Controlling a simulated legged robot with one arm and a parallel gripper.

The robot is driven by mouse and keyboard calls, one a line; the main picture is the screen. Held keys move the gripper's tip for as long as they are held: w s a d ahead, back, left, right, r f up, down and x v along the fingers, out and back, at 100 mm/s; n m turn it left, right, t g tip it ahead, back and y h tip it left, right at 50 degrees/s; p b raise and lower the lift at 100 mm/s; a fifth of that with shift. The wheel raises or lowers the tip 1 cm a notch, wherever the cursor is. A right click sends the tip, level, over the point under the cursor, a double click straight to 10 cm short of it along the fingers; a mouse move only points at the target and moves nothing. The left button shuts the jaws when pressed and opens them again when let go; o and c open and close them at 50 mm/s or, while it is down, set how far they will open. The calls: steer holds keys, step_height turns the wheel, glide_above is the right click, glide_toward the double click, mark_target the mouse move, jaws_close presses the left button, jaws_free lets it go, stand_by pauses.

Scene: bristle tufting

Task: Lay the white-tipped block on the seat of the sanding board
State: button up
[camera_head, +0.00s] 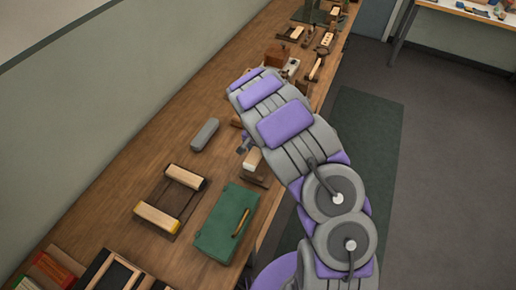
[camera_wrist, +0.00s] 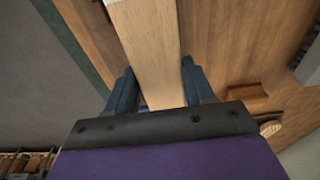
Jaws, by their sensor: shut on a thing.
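My gripper (camera_wrist: 155,92) is shut on a long pale wooden block (camera_wrist: 148,45), with a blue finger on each side of it in the wrist view. The block's white end (camera_wrist: 113,2) is cut off by the top of that view. In the head view my gripper (camera_head: 243,147) is mostly hidden behind my arm, and the block's pale end (camera_head: 252,158) shows beside it. A dark brown wooden piece (camera_head: 260,180), possibly the sanding board, lies just below the block at the bench edge. My arm hides part of it, and I cannot tell whether they touch.
A dark frame (camera_head: 150,188) bears two pale blocks, one yellow-tipped. A green case (camera_head: 215,235) lies at the near bench edge. A grey block (camera_head: 205,134) lies nearer the wall. Several tools lie farther along the bench (camera_head: 120,170), with bare wood between.

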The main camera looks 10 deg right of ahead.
mark_target(259, 154)
steer(key=shift+d, duration=0.75)
steer(key=shift+a+f, duration=0.15)
steer(key=shift+a, duration=0.35)
steer(key=shift+a+f, duration=0.15)
steer(key=shift+f, duration=0.1)
steer(key=shift+d+f, duration=0.5)
steer(key=shift+f, duration=0.05)
steer(key=shift+a+f+b, duration=0.35)
steer(key=shift+f+b, duration=0.1)
steer(key=shift+f, duration=0.2)
steer(key=shift+s+f, duration=0.1)
steer(key=shift+f, duration=0.1)
